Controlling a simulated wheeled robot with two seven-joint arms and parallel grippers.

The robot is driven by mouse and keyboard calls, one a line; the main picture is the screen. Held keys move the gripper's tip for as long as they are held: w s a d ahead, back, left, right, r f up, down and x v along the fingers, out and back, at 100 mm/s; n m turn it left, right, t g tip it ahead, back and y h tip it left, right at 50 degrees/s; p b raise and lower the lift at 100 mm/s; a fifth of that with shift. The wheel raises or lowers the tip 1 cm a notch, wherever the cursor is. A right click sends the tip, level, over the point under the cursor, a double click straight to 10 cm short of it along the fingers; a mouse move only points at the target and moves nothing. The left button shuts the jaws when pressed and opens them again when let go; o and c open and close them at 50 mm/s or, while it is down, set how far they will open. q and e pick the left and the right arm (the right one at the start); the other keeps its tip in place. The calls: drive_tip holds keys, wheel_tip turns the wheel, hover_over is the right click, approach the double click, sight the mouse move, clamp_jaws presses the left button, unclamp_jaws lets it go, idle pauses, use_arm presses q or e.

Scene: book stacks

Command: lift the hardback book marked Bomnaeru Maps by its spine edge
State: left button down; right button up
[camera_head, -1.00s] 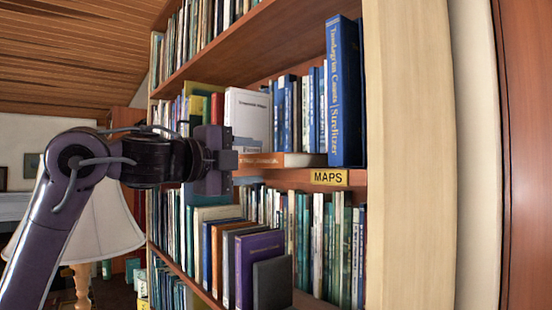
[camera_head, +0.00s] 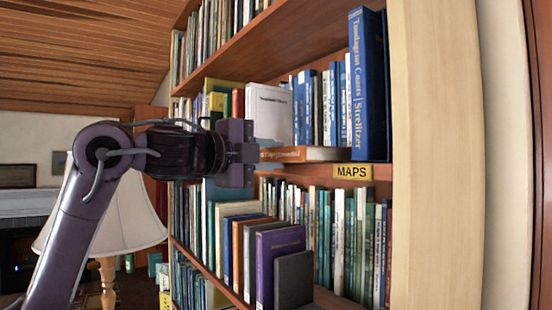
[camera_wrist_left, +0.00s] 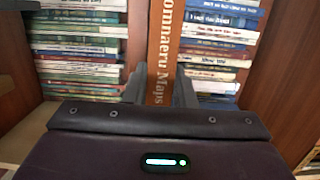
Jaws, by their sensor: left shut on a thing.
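The Bomnaeru Maps book (camera_head: 305,154) has an orange-brown spine and lies flat at the front of the shelf, beside a tall blue book (camera_head: 369,85). In the left wrist view its spine (camera_wrist_left: 163,45) runs between my fingers, with the lettering partly cut off at the top. My left gripper (camera_head: 257,153) is at the book's left end in the head view and is shut on the spine edge. The fingers (camera_wrist_left: 160,92) lie on both sides of the spine. I cannot tell any clear gap between book and shelf. My right gripper is out of view.
A white book (camera_head: 270,112) stands close above and behind the gripper. A yellow MAPS label (camera_head: 352,171) is on the shelf edge. Below, a purple book (camera_head: 280,258) and a dark bookend (camera_head: 294,280) stand on the lower shelf. A lamp (camera_head: 125,220) is at left.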

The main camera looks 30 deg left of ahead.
use_arm(q)
drive_tip(key=shift+s+r, duration=0.2)
drive_tip(key=shift+r, duration=0.15)
wheel_tip(320, 180, up, 6)
drive_tip(key=shift+r, duration=0.25)
drive_tip(key=a+v, duration=0.2)
drive_tip(key=v, duration=1.7)
drive_tip(key=shift+w+a+f, duration=0.15)
drive_tip(key=shift+w+a, duration=0.1)
drive_tip(key=shift+w, duration=0.05)
